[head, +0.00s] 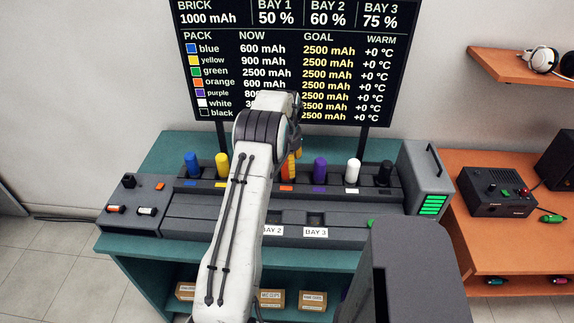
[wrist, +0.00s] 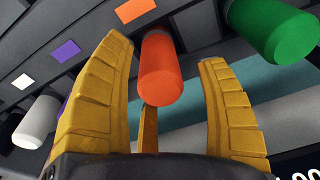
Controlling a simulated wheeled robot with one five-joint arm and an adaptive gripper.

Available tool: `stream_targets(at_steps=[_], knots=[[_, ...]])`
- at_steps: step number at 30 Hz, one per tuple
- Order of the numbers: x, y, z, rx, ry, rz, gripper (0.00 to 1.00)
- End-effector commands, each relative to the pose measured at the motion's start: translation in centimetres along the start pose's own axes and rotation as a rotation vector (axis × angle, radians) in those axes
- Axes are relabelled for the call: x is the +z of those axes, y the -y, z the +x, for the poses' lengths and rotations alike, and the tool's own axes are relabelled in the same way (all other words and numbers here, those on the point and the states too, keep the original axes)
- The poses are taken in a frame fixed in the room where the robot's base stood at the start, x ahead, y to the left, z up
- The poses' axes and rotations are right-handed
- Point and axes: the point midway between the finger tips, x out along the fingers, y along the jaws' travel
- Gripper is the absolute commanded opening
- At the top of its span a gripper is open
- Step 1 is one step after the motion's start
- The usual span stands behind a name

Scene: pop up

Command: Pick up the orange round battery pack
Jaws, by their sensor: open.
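The orange round battery pack (wrist: 160,70) shows in the wrist view as an upright-looking cylinder between the fingers of my gripper (wrist: 166,48). The yellow fingers are open, one on each side, with visible gaps to the pack. A thinner yellow finger part shows below it, partly behind the pack. In the head view my gripper (head: 292,163) is over the orange slot of the pack row, and it and my arm largely hide the orange pack there.
A green pack (wrist: 275,30) and a white pack (wrist: 38,120) flank it in the wrist view. In the head view, blue (head: 191,165), yellow (head: 222,166), purple (head: 320,170) and black (head: 384,174) packs stand in the row. The display screen (head: 385,85) rises behind.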

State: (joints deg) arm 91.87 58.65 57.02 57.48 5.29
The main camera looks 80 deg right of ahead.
Motion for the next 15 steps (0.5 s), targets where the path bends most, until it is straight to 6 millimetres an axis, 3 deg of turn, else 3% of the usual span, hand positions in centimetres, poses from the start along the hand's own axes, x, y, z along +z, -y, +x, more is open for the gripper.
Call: stream_targets(at_steps=[15], knots=[[0.0,0.0,2.0,0.0,0.0,0.0,0.67]])
